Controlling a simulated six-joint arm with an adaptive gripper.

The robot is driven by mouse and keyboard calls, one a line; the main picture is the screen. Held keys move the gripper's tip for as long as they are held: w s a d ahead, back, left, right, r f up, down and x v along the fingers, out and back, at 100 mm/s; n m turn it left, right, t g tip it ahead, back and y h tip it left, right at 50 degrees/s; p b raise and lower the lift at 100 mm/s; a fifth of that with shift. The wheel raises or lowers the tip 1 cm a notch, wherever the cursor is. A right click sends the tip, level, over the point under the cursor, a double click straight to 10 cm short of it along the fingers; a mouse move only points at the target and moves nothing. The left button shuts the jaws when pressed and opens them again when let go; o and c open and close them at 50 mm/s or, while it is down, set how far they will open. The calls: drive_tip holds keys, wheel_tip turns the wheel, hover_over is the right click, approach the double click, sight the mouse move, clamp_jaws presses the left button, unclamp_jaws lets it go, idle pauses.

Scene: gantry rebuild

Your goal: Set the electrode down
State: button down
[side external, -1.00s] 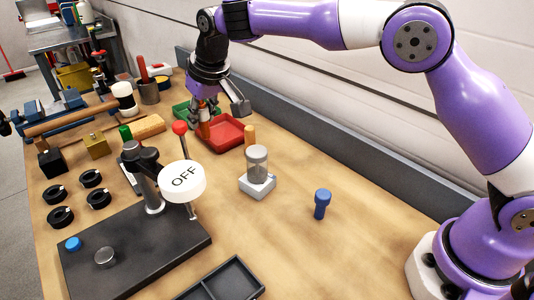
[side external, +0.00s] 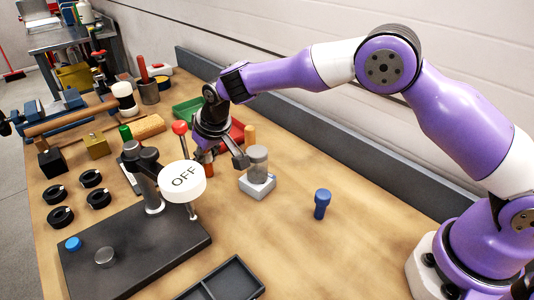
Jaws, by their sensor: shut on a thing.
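My gripper (side external: 211,158) is shut on a copper-orange piece, seemingly the electrode (side external: 209,171), behind the white OFF disc and left of the grey cylinder. Only a small part of the electrode shows below the fingers. The disc hides some of the area beneath it, so I cannot tell whether its lower end touches the bench.
The grey cylinder (side external: 257,160) stands on a pale block (side external: 257,187). The OFF disc (side external: 183,182) and red-knobbed lever (side external: 180,128) are close to my gripper. Bare bench surrounds the blue peg (side external: 321,203).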

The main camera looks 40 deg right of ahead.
drive_tip(key=shift+f, duration=0.15)
drive_tip(key=c, duration=0.7)
unclamp_jaws()
drive_tip(key=shift+o, duration=0.2)
drive_tip(key=s+d+r, duration=0.3)
drive_tip(key=s+r, duration=0.2)
drive_tip(key=r, duration=0.3)
drive_tip(key=s+d+r, duration=0.3)
drive_tip(key=s+r, duration=0.1)
drive_tip(key=r, duration=0.4)
drive_tip(key=s+d, duration=0.4)
drive_tip(key=s, duration=0.5)
drive_tip(key=s+d+f+m+t, duration=0.1)
drive_tip(key=s+d, duration=0.4)
drive_tip(key=s, duration=0.4)
drive_tip(key=shift+s+d+f, duration=0.2)
drive_tip(key=shift+s+d, duration=0.05)
drive_tip(key=shift+s, duration=0.15)
